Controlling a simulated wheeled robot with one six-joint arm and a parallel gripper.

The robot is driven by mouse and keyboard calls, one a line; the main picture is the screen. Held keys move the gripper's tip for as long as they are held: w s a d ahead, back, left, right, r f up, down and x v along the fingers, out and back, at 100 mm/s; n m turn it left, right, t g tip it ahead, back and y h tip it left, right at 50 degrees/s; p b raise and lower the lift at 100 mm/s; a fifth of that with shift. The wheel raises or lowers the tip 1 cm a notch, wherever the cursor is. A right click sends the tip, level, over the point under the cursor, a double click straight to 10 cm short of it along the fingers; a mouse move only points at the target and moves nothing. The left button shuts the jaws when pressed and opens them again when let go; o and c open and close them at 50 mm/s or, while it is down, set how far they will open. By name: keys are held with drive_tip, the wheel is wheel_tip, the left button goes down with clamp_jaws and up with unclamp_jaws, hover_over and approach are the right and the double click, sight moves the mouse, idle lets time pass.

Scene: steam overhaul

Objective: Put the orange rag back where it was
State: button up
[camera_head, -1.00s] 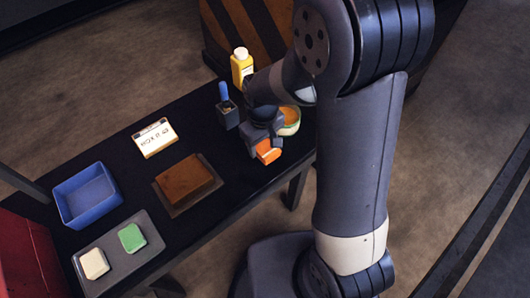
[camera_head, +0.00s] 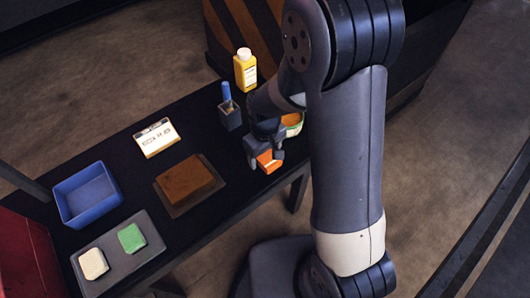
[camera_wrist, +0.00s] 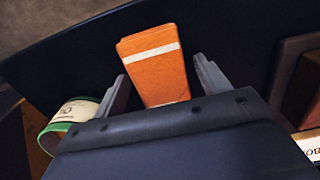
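The orange rag (camera_head: 268,161) is at the right end of the black table, near its front edge. In the wrist view the rag (camera_wrist: 157,68) is a folded block with a white stripe, lying between my fingers. My gripper (camera_head: 266,161) points down at it, a finger on either side. In the wrist view my gripper (camera_wrist: 160,75) is open, with a narrow gap between each finger and the rag. The near end of the rag is hidden behind the gripper body. I cannot tell whether the rag touches the table.
A green-rimmed round tin (camera_head: 293,123) stands close behind my gripper. A dark holder (camera_head: 230,117) with a blue-handled tool and a yellow bottle (camera_head: 245,72) stand behind. A brown block (camera_head: 186,182), a white card (camera_head: 155,138), a blue bin (camera_head: 87,195) and a grey tray (camera_head: 112,260) lie left.

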sight(265, 154)
drive_tip(key=shift+o, duration=0.4)
drive_tip(key=shift+r, duration=0.1)
wheel_tip(265, 154, up, 12)
drive_tip(key=p, duration=0.2)
